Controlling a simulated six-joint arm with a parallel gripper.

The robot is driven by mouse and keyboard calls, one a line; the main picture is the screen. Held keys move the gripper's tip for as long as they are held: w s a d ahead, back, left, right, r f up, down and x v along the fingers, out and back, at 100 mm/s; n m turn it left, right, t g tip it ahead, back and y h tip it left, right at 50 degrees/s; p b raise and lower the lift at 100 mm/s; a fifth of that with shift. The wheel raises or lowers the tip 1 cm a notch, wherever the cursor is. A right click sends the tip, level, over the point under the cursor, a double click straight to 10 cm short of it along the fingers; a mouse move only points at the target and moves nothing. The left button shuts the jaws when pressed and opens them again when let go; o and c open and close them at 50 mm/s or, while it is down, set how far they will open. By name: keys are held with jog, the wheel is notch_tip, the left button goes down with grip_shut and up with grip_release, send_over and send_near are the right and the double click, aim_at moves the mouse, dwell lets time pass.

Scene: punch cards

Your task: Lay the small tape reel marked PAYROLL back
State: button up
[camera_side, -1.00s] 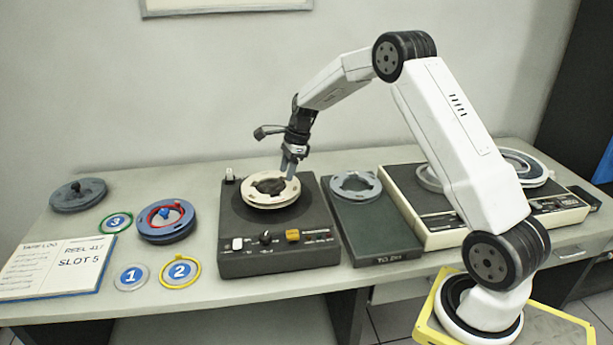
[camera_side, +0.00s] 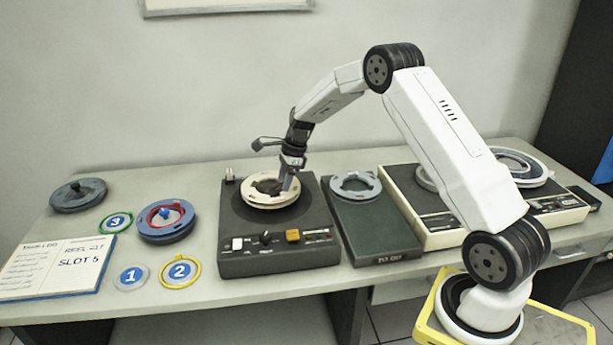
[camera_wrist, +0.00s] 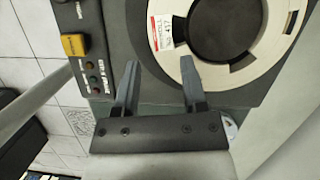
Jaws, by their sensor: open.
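A cream tape reel (camera_side: 258,201) lies flat on a dark deck unit (camera_side: 235,232). In the wrist view the reel (camera_wrist: 213,83) carries a white and red label (camera_wrist: 161,32) on its rim; the writing is too small to read, so I cannot confirm PAYROLL. My gripper (camera_side: 288,190) is open and empty, low at the right side of the reel. In the wrist view my gripper (camera_wrist: 160,62) has one fingertip over the reel's rim and the other over the dark deck. I cannot tell whether a fingertip touches the reel.
A grey reel (camera_side: 356,194) lies on a dark green case (camera_side: 375,232) to the right, beside a cream machine (camera_side: 430,225). At left are a blue and red reel (camera_side: 165,232), a dark reel (camera_side: 78,204), numbered rings (camera_side: 131,277) and an open log book (camera_side: 57,270).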

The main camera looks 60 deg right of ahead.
aim_at(278, 199)
jog(key=shift+x, duration=2.8)
grip_shut()
jog(key=shift+r, duration=0.1)
jog(key=shift+r, duration=2.9)
